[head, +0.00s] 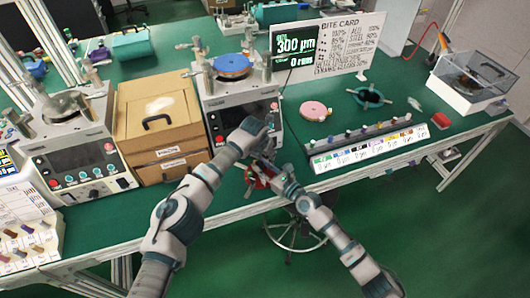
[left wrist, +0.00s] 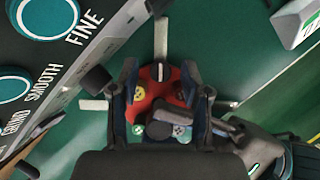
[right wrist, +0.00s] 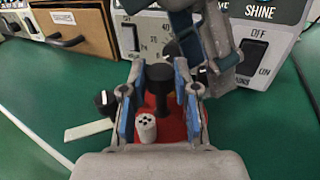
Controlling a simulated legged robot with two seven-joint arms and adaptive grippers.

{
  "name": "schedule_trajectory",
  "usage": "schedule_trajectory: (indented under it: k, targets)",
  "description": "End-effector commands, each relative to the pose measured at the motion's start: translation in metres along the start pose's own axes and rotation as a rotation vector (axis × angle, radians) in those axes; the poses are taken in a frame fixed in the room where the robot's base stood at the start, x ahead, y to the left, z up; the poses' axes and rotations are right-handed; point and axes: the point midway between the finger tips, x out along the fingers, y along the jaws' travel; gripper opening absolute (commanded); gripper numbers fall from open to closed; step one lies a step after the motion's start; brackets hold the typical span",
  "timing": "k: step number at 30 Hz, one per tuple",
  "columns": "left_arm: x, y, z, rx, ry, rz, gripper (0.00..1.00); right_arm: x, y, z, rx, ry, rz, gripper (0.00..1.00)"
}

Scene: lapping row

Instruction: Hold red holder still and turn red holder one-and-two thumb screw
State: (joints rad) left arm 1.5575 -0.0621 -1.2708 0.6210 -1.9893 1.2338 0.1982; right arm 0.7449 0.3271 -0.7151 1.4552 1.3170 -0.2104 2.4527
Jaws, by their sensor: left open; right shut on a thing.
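The red holder (head: 253,183) sits at the table's front edge, mostly hidden by my arms in the head view. In the left wrist view the round red holder (left wrist: 145,108) carries small yellow and green screws and a dark round knob (left wrist: 160,130). My left gripper (left wrist: 160,82) is open above it, its fingers on either side and apart. My right gripper (right wrist: 158,80) is shut on the red holder (right wrist: 172,130), one blue-padded finger each side. A black upright post (right wrist: 158,88) and a pale cylinder with dark dots (right wrist: 146,127) stand between those fingers.
A lapping machine (head: 230,105) with a blue disc stands right behind the holder. A wooden box (head: 160,125) is to its left. A pink disc (head: 315,111) and a long coloured rack (head: 368,145) lie to the right. A stool (head: 290,235) stands below the edge.

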Motion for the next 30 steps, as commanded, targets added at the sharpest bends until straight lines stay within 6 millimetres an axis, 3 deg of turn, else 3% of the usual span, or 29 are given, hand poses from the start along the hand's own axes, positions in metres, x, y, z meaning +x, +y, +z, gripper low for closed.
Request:
schedule_trajectory:
  k: [8,18,23,30]
  targets:
    - [-0.031,0.001,0.001,0.003,-0.004,0.002,0.47,0.000,0.000,0.000,0.000,0.000,0.000,0.00]
    - [-0.102,0.000,0.001,0.001,-0.001,0.001,0.47,0.000,0.000,0.000,0.000,0.001,0.000,0.00]
    - [-0.116,0.001,0.001,-0.001,0.000,0.001,0.47,0.000,0.000,0.000,0.000,0.001,0.000,0.00]
    - [-0.118,0.000,0.001,-0.001,0.002,0.001,0.47,0.000,0.000,0.000,0.000,0.000,0.000,0.00]
